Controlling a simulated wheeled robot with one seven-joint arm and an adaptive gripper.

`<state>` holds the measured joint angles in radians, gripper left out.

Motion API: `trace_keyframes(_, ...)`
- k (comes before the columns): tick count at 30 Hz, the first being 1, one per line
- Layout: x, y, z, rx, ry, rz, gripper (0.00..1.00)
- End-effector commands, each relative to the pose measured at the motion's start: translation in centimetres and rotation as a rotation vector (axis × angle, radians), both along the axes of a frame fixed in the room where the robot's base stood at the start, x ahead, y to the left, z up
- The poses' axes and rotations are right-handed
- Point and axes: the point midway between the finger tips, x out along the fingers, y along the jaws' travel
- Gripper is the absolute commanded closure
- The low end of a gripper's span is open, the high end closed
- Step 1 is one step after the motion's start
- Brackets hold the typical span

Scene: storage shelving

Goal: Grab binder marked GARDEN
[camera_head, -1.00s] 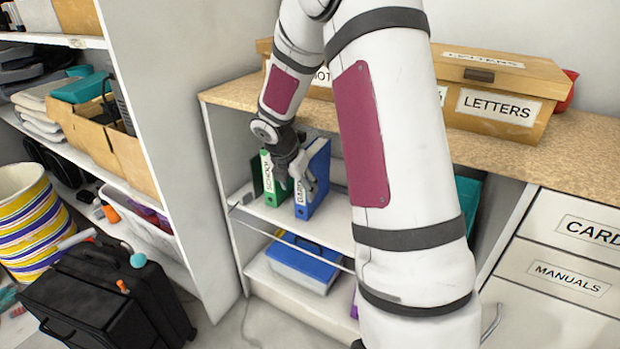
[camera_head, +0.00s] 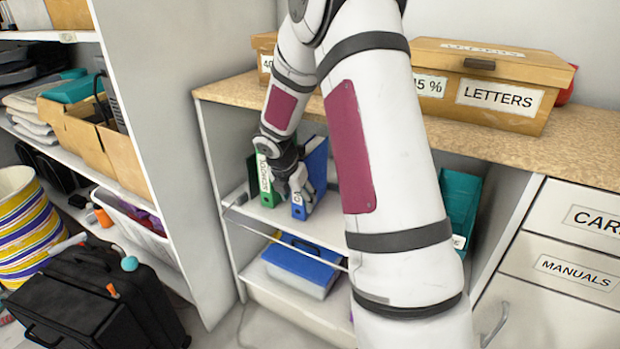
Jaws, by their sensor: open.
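A blue binder (camera_head: 316,163) stands upright on the upper shelf under the counter. Its white spine label is mostly hidden by my gripper; only the first letters show, and in the earlier frame part of a word like GARDEN shows. A green binder (camera_head: 264,182) marked SCHOOL stands just to its left. My gripper (camera_head: 296,190) is open, in front of the blue binder's spine, with its fingers close around or beside the spine. I cannot tell whether they touch it.
A blue-lidded box (camera_head: 302,267) stands on the shelf below. A teal binder (camera_head: 459,200) stands to the right behind my arm. The wooden counter (camera_head: 225,92) is above, with a LETTERS box (camera_head: 500,95) on it.

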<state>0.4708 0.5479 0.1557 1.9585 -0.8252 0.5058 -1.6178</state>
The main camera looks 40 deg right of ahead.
Motion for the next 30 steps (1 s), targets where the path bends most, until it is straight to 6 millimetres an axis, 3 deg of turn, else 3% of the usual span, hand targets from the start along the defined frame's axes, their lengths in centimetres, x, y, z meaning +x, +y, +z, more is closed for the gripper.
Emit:
trace_keyframes(2, 0.0, 0.0, -0.1, 0.001, 0.001, 0.001, 0.42)
trace_keyframes(10, 0.0, 0.0, -0.1, 0.001, 0.0, 0.0, 1.0)
trace_keyframes(22, -0.1, 0.3, 0.5, -0.001, 0.0, 0.001, 1.0)
trace_keyframes(27, -0.6, 1.6, 2.1, -0.001, -0.002, 0.002, 1.0)
trace_keyframes(30, -1.3, 3.4, 2.9, -0.001, -0.001, 0.004, 1.0)
